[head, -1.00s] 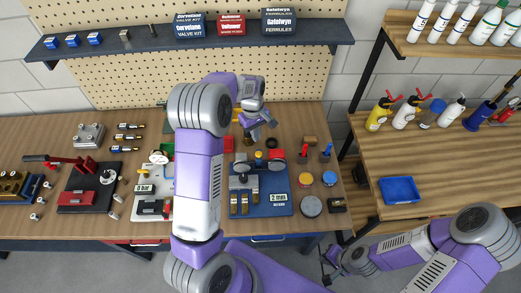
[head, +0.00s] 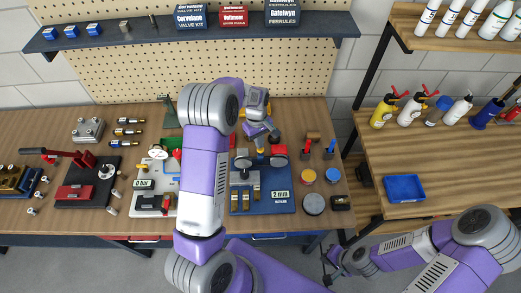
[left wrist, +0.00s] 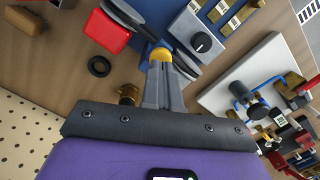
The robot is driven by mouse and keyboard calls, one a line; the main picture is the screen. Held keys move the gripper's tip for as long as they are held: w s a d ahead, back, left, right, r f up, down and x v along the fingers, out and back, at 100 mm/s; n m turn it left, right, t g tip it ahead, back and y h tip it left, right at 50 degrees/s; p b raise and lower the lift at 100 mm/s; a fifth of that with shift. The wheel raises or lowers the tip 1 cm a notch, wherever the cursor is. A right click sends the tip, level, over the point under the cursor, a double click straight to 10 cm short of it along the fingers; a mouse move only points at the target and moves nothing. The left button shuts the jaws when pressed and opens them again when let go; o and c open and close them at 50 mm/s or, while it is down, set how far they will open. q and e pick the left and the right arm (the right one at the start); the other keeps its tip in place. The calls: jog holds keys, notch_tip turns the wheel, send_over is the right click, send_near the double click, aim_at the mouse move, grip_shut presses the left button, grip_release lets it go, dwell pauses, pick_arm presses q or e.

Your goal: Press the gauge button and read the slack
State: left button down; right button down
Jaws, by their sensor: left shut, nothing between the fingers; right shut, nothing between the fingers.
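A blue rig board (head: 240,209) on the bench carries brass blocks, a grey knob and red-and-black round parts. A small display (head: 281,194) at its front right reads "2 mm". A yellow button-like cap (left wrist: 160,54) lies at my left fingertips in the left wrist view; whether they touch it I cannot tell. My left gripper (head: 262,143) is shut and empty, pointing down at the back of the blue board. Its fingers also show in the left wrist view (left wrist: 160,68). My right gripper (head: 328,273) is shut and empty, low in front of the bench.
A white rig with a "0 bar" display (head: 144,183) stands left of the blue board, partly behind my left arm. A red lever press (head: 75,190) stands farther left. Round tins (head: 314,204) and a dark gauge box (head: 341,202) sit right. A blue tray (head: 403,187) lies on the side bench.

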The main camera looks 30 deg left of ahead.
pick_arm(q)
jog(key=shift+f, duration=0.1)
jog(key=shift+f+b, duration=0.6)
jog(key=shift+f, duration=0.1)
jog(key=shift+r, duration=0.1)
jog(key=shift+a, duration=0.15)
jog(key=shift+w+a+r+p, duration=0.25)
jog(key=shift+w+a, duration=0.15)
jog(key=shift+a, duration=0.2)
jog(key=shift+w+a+r+p, duration=0.2)
jog(key=shift+w+a, duration=0.15)
jog(key=shift+a, duration=0.25)
jog(key=shift+r, duration=0.15)
notch_tip(320, 180, up, 7)
jog(key=shift+w+a+r+b, duration=0.15)
jog(key=shift+a+b, duration=0.2)
jog(key=shift+b, duration=0.05)
